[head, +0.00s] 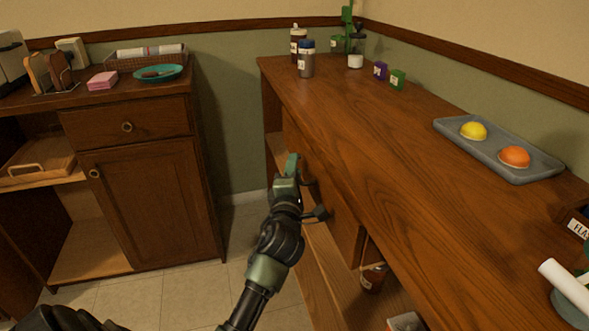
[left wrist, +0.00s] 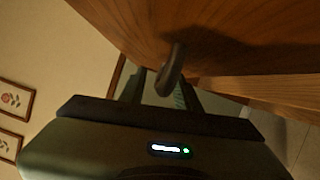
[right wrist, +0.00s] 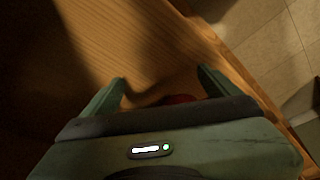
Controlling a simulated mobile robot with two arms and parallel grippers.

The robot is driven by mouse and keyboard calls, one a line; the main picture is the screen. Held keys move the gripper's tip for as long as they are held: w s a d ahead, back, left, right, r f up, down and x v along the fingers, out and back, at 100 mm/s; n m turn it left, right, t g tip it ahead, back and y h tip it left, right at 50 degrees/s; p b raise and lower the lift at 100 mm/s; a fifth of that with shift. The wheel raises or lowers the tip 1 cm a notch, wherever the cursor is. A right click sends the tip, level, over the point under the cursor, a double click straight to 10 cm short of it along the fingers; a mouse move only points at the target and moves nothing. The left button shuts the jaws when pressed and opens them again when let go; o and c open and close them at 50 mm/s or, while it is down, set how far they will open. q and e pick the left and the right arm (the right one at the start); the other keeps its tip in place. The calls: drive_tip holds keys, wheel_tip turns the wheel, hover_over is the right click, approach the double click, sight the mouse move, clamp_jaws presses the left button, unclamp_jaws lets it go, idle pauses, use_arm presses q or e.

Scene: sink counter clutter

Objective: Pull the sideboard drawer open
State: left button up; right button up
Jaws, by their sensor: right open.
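The sideboard is the long brown wooden unit (head: 400,150) on the right in the head view. Its drawer front (head: 338,215) is on the side facing my left arm, partly hidden by that arm. My left gripper (head: 306,186) is at this front. In the left wrist view a dark curved handle (left wrist: 171,70) stands out from the wood, between or just beyond the fingers of my left gripper (left wrist: 160,88). Whether the fingers touch it is unclear. My right gripper (right wrist: 163,82) is open over a wooden surface, with something red partly hidden between its fingers.
On the sideboard top are bottles (head: 306,60), small boxes (head: 397,79) and a grey tray (head: 495,150) with a yellow and an orange item. A jar (head: 372,278) stands below. A cabinet (head: 150,200) stands at left, with tiled floor (head: 150,300) in front.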

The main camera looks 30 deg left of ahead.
use_arm(q)
clamp_jaws()
idle(1.5)
